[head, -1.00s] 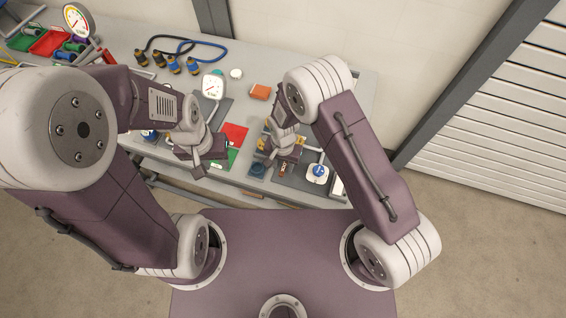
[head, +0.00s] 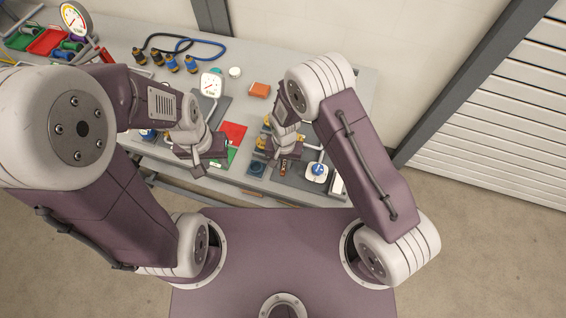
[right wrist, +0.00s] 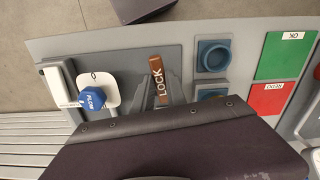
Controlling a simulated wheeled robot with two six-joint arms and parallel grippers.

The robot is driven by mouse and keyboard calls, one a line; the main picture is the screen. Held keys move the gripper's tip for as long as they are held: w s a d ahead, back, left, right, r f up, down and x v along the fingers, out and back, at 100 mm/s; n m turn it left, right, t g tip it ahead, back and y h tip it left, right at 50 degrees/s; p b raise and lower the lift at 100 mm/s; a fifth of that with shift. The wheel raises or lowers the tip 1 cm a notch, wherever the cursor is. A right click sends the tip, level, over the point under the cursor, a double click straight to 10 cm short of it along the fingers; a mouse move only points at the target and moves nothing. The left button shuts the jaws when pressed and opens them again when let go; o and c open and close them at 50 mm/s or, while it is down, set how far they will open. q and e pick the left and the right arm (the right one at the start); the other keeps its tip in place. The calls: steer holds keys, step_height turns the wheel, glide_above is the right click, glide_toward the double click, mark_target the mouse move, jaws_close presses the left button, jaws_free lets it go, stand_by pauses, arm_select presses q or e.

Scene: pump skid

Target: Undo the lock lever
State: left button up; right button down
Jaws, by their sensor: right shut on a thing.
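The lock lever (right wrist: 158,80) is a brown handle marked LOCK, standing out from a grey panel in the right wrist view. In the head view a small part of it (head: 284,168) shows below my right gripper. My right gripper (right wrist: 163,97) is shut on the lever, with its grey fingers on either side of the handle. It also shows in the head view (head: 282,154). My left gripper (head: 199,168) hangs over the bench front, apart from the lever; its fingertips are too small to read.
A blue FLOW knob (right wrist: 92,98) sits on one side of the lever, and blue square-based fittings (right wrist: 213,56) on the other. Green OK and red REDO pads (right wrist: 270,98) lie beyond those.

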steer(key=n, duration=0.1)
steer(key=n+b, duration=0.1)
steer(key=n, duration=0.1)
steer(key=shift+d+n, duration=0.3)
steer(key=shift+d, duration=0.1)
steer(key=n, duration=0.2)
steer(key=d+n+b, duration=0.1)
steer(key=n, duration=0.1)
steer(key=shift+w, duration=0.2)
steer(key=n, duration=0.4)
steer(key=shift+w+d+n+b, duration=0.35)
steer(key=shift+d+n, duration=0.05)
steer(key=shift+w+d+r+n, duration=0.1)
steer(key=shift+w+n, duration=0.1)
steer(key=shift+n, duration=0.7)
steer(key=shift+w+d+n, duration=0.1)
steer(key=shift+w+n, duration=0.1)
steer(key=shift+n, duration=0.7)
steer(key=shift+b, duration=0.3)
steer(key=shift+w, duration=0.1)
steer(key=c, duration=1.4)
jaws_free()
steer(key=shift+o, duration=0.3)
steer(key=shift+d, duration=0.1)
